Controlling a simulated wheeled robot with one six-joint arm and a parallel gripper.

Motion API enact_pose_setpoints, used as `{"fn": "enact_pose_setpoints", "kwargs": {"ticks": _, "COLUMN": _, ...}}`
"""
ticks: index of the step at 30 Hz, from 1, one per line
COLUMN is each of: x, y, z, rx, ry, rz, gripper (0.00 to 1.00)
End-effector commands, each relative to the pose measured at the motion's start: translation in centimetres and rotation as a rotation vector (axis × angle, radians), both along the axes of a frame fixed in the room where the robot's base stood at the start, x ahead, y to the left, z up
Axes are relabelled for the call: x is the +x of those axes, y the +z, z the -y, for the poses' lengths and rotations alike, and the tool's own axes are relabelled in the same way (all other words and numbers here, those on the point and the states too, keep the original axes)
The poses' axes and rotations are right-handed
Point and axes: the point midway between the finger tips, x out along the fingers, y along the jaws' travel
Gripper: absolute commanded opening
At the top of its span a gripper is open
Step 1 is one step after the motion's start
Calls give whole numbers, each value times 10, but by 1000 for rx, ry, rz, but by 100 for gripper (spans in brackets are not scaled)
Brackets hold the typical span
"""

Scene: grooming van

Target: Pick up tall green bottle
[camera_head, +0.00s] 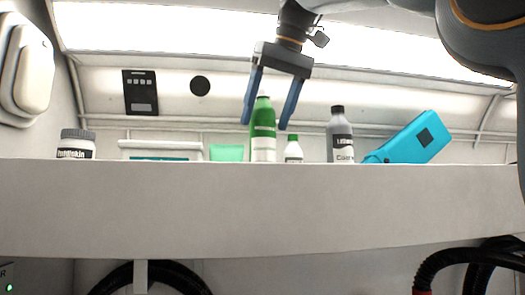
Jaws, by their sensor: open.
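The tall green bottle (263,124) stands upright on the shelf, with a green body and a pale label low down; its base is hidden behind the shelf's front board. My gripper (265,123) points down from above, its two blue fingers open. In the picture, the left finger is just left of the bottle and the right finger is to its right. I cannot tell from this view whether the bottle is between the fingers or behind them. No contact is clear.
A small white bottle with a green cap (293,150) stands close right of the green bottle. Further right are a grey bottle (340,138) and a tilted blue box (412,140). Left are a green item (227,152), a white container (160,148) and a jar (77,145). The front board (250,210) rises before them.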

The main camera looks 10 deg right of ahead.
Motion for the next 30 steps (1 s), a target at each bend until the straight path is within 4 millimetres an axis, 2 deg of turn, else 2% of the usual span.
{"fn": "enact_pose_setpoints", "kwargs": {"ticks": 10, "x": 16, "y": -35, "z": -7, "rx": 0, "ry": 1, "rz": -1, "gripper": 68}}
{"fn": "enact_pose_setpoints", "kwargs": {"ticks": 20, "x": 20, "y": -41, "z": -8, "rx": 0, "ry": 0, "rz": 1, "gripper": 68}}
{"fn": "enact_pose_setpoints", "kwargs": {"ticks": 30, "x": 20, "y": -41, "z": -8, "rx": 0, "ry": 0, "rz": 1, "gripper": 13}}
